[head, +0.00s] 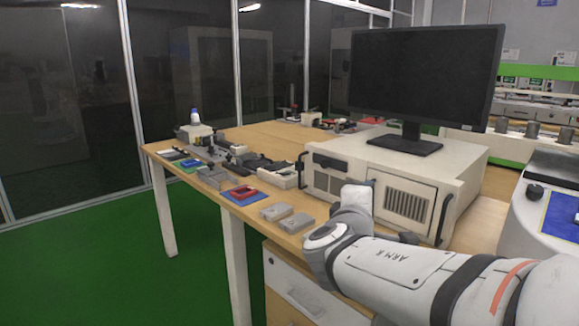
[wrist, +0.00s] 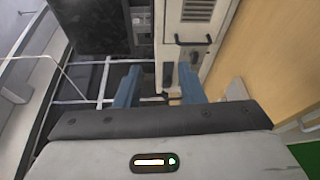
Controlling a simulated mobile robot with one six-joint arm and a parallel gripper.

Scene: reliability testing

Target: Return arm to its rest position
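My arm (head: 400,268) reaches in from the lower right in the head view, over the front edge of the table. It ends in front of the white computer case. The fingers of my gripper cannot be made out in the head view. In the wrist view, the two blue fingers of my gripper (wrist: 160,86) stand well apart with nothing held between them. Parts of the case (wrist: 184,50) show beyond the fingers, and the wrist view is turned on its side.
The white case (head: 370,175) carries a black monitor (head: 425,75). Left of it on the wooden table (head: 262,138) lie a red part on a blue plate (head: 243,194), grey blocks (head: 287,217) and several small devices. A drawer cabinet (head: 295,285) stands below. Green floor (head: 90,260) is clear at left.

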